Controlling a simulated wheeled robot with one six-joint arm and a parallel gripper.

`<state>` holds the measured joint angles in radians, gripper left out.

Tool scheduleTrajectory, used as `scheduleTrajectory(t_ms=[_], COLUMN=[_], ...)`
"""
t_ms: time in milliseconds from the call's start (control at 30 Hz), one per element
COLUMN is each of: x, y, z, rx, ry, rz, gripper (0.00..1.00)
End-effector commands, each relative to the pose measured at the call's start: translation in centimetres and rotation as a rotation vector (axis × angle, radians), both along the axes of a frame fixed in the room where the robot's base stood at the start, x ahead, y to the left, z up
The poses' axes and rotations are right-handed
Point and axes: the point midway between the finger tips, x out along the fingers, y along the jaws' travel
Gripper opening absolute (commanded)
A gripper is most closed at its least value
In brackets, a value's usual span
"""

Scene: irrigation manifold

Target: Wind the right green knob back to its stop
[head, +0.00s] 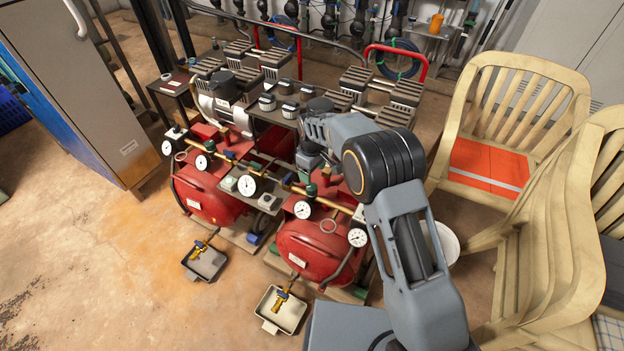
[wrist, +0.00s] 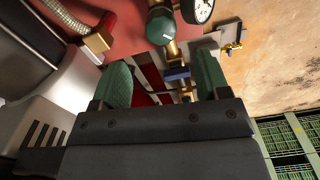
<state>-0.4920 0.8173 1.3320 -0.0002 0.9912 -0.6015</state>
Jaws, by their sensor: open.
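The right green knob (head: 311,189) sits on the brass pipe above the right red tank, just below the end of my arm in the head view. A green knob with a white mark shows in the wrist view (wrist: 161,26), at the top middle, on a brass fitting. My gripper (wrist: 162,82) is open, with its two green fingertips apart and nothing held between them. The knob lies beyond the fingertips, and I see no contact. In the head view the gripper is small and partly hidden by my wrist, so its fingers are hard to make out.
A pressure gauge (wrist: 198,9) is close beside the knob. More gauges (head: 303,210) line the brass pipe over the red tanks (head: 310,250). Trays with brass valves (head: 280,318) lie on the floor in front. Cream chairs (head: 550,225) stand at the right. Open floor is at the left.

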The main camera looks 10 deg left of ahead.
Motion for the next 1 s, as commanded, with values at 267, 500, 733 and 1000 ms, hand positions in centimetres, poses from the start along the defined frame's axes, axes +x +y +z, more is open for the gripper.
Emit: scheduleTrajectory(t_ms=[267, 500, 733, 1000], x=[0.0, 0.0, 0.0, 0.0], y=[0.0, 0.0, 0.0, 0.0], z=[4.2, 5.2, 5.3, 5.3], rx=[0.001, 0.0, 0.0, 0.0], ry=[-0.002, 0.0, 0.0, 0.0], rz=[0.0, 0.001, 0.001, -0.001], gripper=[0.69, 0.69, 0.69, 0.69])
